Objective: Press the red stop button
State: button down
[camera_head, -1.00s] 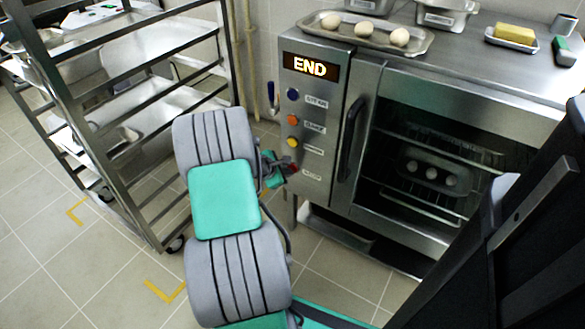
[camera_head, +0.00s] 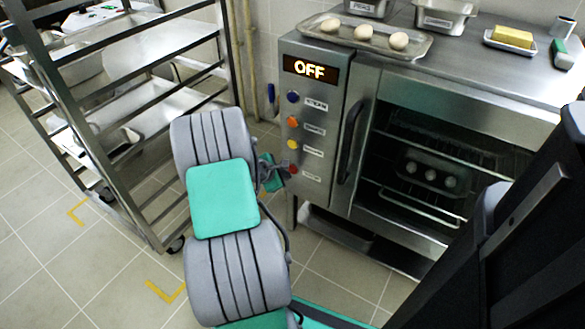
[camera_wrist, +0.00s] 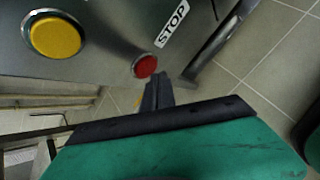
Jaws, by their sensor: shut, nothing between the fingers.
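The red stop button (camera_wrist: 144,65) sits on the oven's front panel beside a label reading STOP in the wrist view. In the head view the red button (camera_head: 293,170) is the lowest in a column of buttons. My gripper (camera_wrist: 156,76) is shut and empty, its fingertips just beside the red button. I cannot tell whether they touch it. The gripper also shows in the head view (camera_head: 284,172), at the panel's lower left, partly hidden by my arm. The oven display (camera_head: 310,70) reads OFF.
A yellow button (camera_wrist: 54,35) lies near the red one, with orange and blue buttons above it. The oven door handle (camera_head: 350,140) juts out to the right. A metal rack (camera_head: 150,215) stands left. A tray (camera_head: 325,39) with eggs rests on the oven.

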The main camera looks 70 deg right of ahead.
jog(key=shift+a, duration=0.15)
jog(key=shift+w+a+p, duration=0.2)
jog(key=shift+a+p, duration=0.4)
jog(key=shift+a, duration=0.65)
jog(key=shift+w+a+p, duration=0.2)
jog(key=shift+a+p, duration=0.35)
jog(key=shift+a, duration=0.65)
